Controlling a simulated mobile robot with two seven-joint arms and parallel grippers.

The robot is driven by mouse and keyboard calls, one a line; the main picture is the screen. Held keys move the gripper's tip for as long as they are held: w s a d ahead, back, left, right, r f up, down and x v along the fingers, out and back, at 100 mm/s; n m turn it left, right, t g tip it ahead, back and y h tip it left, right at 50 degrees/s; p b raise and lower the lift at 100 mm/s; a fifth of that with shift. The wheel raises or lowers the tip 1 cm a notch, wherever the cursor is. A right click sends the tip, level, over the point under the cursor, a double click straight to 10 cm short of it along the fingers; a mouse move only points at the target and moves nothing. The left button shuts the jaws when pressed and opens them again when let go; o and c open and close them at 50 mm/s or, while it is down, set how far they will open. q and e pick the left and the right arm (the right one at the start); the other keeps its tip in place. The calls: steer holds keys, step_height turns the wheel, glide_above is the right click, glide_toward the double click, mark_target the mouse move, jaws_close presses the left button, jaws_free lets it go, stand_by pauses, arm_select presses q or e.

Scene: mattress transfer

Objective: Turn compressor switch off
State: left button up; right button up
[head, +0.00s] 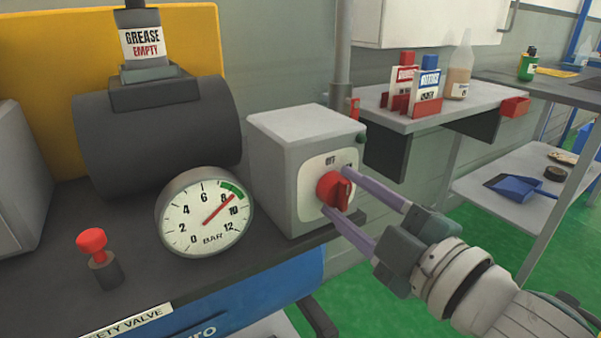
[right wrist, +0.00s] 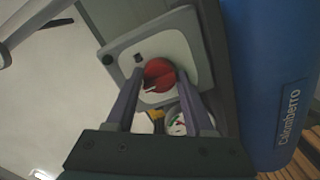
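The compressor switch is a red rotary knob (head: 331,190) on the pale front plate of a grey box (head: 300,143). The plate has "OFF" lettering above the knob, and a finger partly covers the other marking. My right gripper (head: 336,188) reaches in from the right with its two purple fingers apart, one above and one below the knob. In the right wrist view the knob (right wrist: 159,75) sits between the fingertips (right wrist: 161,78), with no clear grip on it. My left gripper is not in view.
A pressure gauge (head: 205,213) reads about 9 bar, beside the box. A red-topped safety valve (head: 92,242) stands at the front left, before a dark cylinder (head: 158,135). A side table (head: 400,123) with bottles and boxes lies at the back right.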

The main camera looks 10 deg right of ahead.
steer(key=o, duration=0.5)
steer(key=shift+c, duration=0.2)
steer(key=v, duration=1)
steer(key=shift+p, duration=0.45)
steer(key=shift+r, duration=0.1)
